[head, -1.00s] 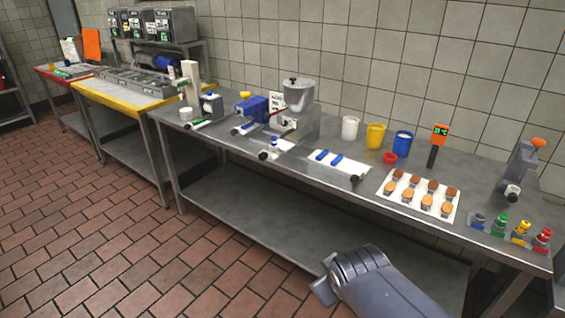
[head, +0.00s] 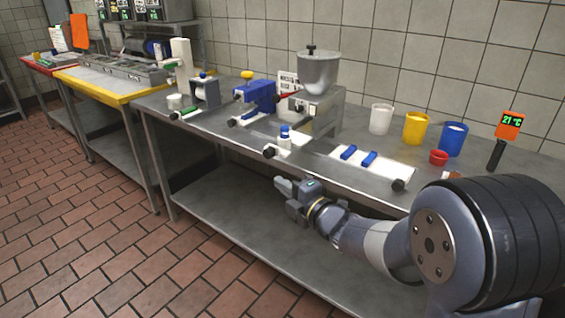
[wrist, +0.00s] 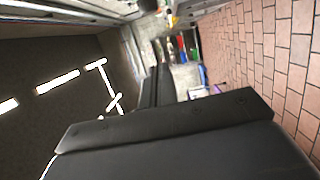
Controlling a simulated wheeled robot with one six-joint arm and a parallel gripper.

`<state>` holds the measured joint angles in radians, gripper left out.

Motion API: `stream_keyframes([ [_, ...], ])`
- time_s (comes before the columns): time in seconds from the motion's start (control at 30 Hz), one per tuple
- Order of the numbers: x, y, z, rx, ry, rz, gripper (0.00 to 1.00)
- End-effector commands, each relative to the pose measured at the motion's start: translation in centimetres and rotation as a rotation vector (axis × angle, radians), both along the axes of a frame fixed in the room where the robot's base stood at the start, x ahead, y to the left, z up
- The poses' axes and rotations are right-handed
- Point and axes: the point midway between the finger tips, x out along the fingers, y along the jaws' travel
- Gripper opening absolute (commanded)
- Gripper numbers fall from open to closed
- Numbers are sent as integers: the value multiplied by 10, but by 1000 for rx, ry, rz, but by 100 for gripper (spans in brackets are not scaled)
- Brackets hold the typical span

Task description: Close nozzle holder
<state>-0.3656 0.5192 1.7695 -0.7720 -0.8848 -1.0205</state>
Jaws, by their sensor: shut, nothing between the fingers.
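I cannot tell for certain which part is the nozzle holder, or whether it is open. A steel filling machine with a hopper (head: 319,73) stands at the middle of the steel table (head: 365,195). A blue device with a yellow knob (head: 258,97) stands left of it. My gripper (head: 279,185) is shut and empty, in front of the table's front edge and below the machine, apart from everything on top. In the wrist view, the dark fingers fill the lower middle.
Two blue bars (head: 348,152) lie on a white sheet. The floor in front is clear.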

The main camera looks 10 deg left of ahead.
Motion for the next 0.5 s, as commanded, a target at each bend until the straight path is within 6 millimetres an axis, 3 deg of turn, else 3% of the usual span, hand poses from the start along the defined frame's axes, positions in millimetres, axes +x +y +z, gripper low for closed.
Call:
stream_keyframes([
  [0.5, 53, 72, 1, 1, 2, 0, 0],
])
